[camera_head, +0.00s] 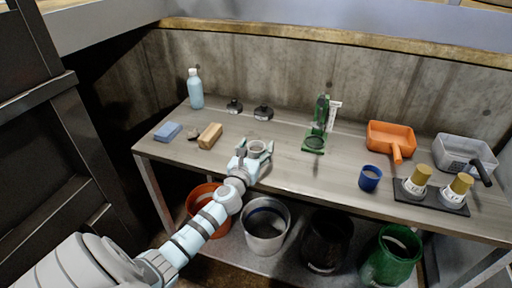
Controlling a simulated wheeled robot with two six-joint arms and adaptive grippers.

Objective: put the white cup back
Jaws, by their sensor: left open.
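My right gripper is not in view. A dark mat (408,196) on the right holds two white cup-like things with gold tops (418,177).
A blue cup (370,179) stands left of the mat. An orange dustpan (385,133), clear bin (448,147) and green stand (321,115) are behind. A blue bottle (195,90), sponge (167,131) and wooden block (210,136) are left. Several buckets (268,238) stand below.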

